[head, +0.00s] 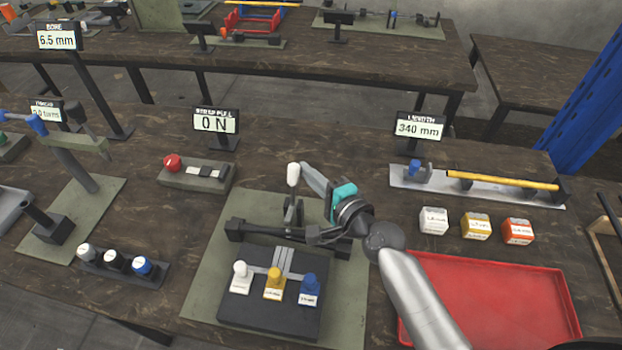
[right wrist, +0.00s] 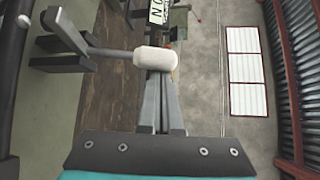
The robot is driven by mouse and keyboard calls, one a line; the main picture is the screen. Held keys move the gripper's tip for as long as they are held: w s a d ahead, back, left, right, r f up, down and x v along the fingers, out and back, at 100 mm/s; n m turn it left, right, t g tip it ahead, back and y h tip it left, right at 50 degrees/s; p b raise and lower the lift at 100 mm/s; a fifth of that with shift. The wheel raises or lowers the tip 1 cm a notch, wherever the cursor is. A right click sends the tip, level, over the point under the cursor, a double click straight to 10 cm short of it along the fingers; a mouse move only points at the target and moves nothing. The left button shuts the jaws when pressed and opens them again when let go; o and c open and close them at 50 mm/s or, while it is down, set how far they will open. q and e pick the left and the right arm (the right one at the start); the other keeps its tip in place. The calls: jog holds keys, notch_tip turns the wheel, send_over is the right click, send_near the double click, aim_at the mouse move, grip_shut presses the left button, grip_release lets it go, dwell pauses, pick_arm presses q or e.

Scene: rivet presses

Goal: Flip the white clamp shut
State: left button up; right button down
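The white clamp is a toggle clamp with a white grip (head: 293,174) on a dark lever, standing upright from a dark bar on a green mat (head: 205,285). The white grip (right wrist: 155,58) shows at the fingertips in the right wrist view, its lever running off to the left. My right gripper (head: 308,174) has its slim fingers together, tips right beside the grip on its right side. I cannot tell whether they touch it. The grip hides the very tips in the right wrist view. My left gripper is not in view.
A black board with white, yellow and blue knobs (head: 274,283) lies before the clamp. A red tray (head: 490,300) and small labelled boxes (head: 476,226) are at right. A grey box with a red button (head: 173,163) and a "0 N" display (head: 216,122) stand behind.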

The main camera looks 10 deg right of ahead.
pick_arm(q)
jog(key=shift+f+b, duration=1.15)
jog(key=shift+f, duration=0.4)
pick_arm(e)
jog(key=shift+s+a+r+n+t, duration=0.1)
jog(key=shift+s+a+n+t, duration=0.25)
jog(key=shift+s, duration=0.25)
jog(key=shift+s+a+r+n+t, duration=0.1)
jog(key=shift+s+a+n+t, duration=0.2)
jog(key=shift+s, duration=0.3)
jog(key=shift+d, duration=0.1)
